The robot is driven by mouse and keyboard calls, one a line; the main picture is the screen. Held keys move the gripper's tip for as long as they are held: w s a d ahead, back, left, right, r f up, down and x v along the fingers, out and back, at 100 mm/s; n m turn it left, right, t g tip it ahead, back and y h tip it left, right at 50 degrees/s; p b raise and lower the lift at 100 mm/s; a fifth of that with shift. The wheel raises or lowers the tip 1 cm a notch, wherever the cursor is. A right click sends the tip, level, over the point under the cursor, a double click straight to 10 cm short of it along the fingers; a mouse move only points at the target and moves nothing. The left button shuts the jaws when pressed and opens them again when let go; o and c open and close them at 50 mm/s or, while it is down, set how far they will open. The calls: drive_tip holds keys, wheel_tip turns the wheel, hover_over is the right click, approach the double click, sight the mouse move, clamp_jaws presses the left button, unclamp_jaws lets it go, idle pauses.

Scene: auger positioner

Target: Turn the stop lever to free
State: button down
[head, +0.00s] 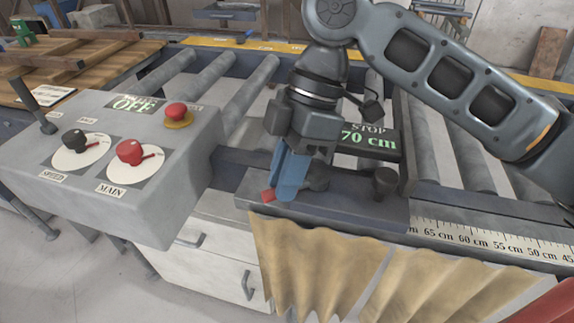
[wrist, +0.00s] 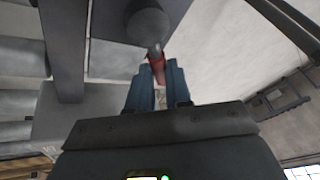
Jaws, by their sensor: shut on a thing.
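My gripper (head: 287,188) has blue fingers and is low over the dark block of the stop (head: 250,203), near its left end. In the wrist view the fingers (wrist: 157,75) close around the stop lever (wrist: 156,63), whose red part shows between the fingertips. A red end (head: 268,196) sticks out left of the fingers in the head view. A dark round part (head: 318,178) is just right of the fingers. The fingers and arm hide much of the lever, and I cannot tell its exact setting. The stop display (head: 369,142) reads 70 cm in green.
A grey control box (head: 190,160) stands at left with a display reading OFF (head: 133,104), a red main knob (head: 130,151), a dark speed knob (head: 75,140) and a red button (head: 176,111). A dark knob (head: 385,183) is right of my gripper. A ruler (head: 490,241) runs along the front.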

drive_tip(key=shift+s+d+r+n+g+h, duration=0.15)
drive_tip(key=shift+s+n+h, duration=0.1)
drive_tip(key=shift+n, duration=0.5)
drive_tip(key=shift+s+d+f+n+g+h, duration=0.1)
drive_tip(key=shift+s+n+g+h, duration=0.15)
drive_tip(key=shift+n, duration=0.45)
drive_tip(key=shift+s+d+r+n+g+h, duration=0.15)
drive_tip(key=shift+s+n+h, duration=0.15)
drive_tip(key=shift+n, duration=0.45)
drive_tip(key=shift+f, duration=0.1)
drive_tip(key=c, duration=1.1)
unclamp_jaws()
drive_tip(key=shift+o, duration=0.2)
drive_tip(key=v, duration=0.7)
drive_tip(key=shift+r, duration=0.35)
drive_tip(key=shift+w+d, duration=0.1)
drive_tip(key=shift+c, duration=0.2)
